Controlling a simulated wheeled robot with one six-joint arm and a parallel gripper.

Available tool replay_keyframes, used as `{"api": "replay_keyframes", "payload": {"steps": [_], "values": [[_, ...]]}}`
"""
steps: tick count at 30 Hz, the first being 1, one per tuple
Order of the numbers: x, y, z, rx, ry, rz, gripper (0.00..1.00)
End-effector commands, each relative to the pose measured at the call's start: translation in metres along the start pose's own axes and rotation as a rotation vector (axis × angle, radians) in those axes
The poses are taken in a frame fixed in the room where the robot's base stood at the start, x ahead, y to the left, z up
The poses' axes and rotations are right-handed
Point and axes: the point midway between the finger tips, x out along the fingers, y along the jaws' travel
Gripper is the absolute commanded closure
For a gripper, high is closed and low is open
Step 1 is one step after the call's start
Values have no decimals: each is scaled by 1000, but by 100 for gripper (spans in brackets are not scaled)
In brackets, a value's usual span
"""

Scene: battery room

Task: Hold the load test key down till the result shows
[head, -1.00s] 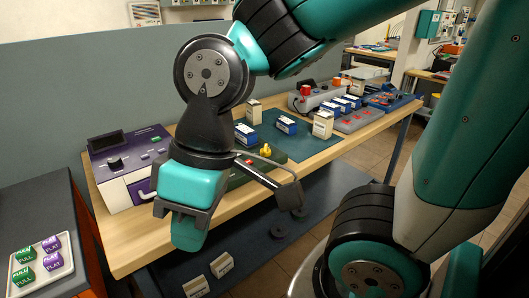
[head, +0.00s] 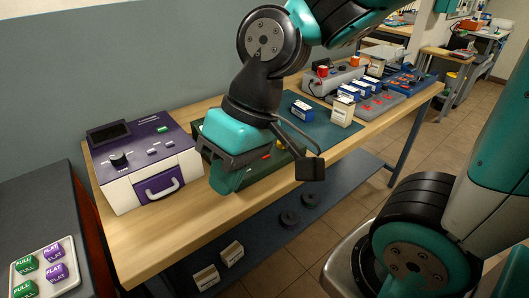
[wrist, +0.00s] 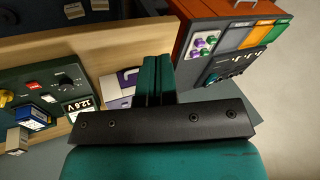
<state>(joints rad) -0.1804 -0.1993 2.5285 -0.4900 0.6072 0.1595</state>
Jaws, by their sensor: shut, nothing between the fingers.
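A green unit (head: 262,172) stands on the bench, partly hidden behind my gripper (head: 226,184). The wrist view shows more of the green unit (wrist: 48,72), with a dark knob (wrist: 68,84), a red key (wrist: 32,86) and a display reading 12.6 V (wrist: 76,107). A white and purple unit (head: 147,158) with a dark screen, a knob and several small keys stands left of my gripper. I cannot read which key is the load test key. My gripper is shut and empty, pointing down over the front of the bench, apart from the keys.
The wooden bench (head: 155,240) has bare top in front of the units. Small boxes stand on a dark mat (head: 330,132) at the right, with grey and blue units behind. A tray (head: 45,283) with green and purple tags is at lower left. Boxes stand on a lower shelf (head: 270,245).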

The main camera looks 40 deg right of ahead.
Motion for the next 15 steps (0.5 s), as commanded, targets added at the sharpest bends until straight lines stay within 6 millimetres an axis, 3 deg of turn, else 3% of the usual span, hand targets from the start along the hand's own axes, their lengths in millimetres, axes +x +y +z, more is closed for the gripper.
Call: {"api": "replay_keyframes", "payload": {"steps": [4, 7, 10, 15], "values": [[-3, 52, -73, 549, 151, -54, 100], [-1, 110, -114, 973, 286, -120, 100], [1, 174, -137, 1364, 418, -207, 100], [6, 265, -142, 1867, 608, -366, 100]]}}
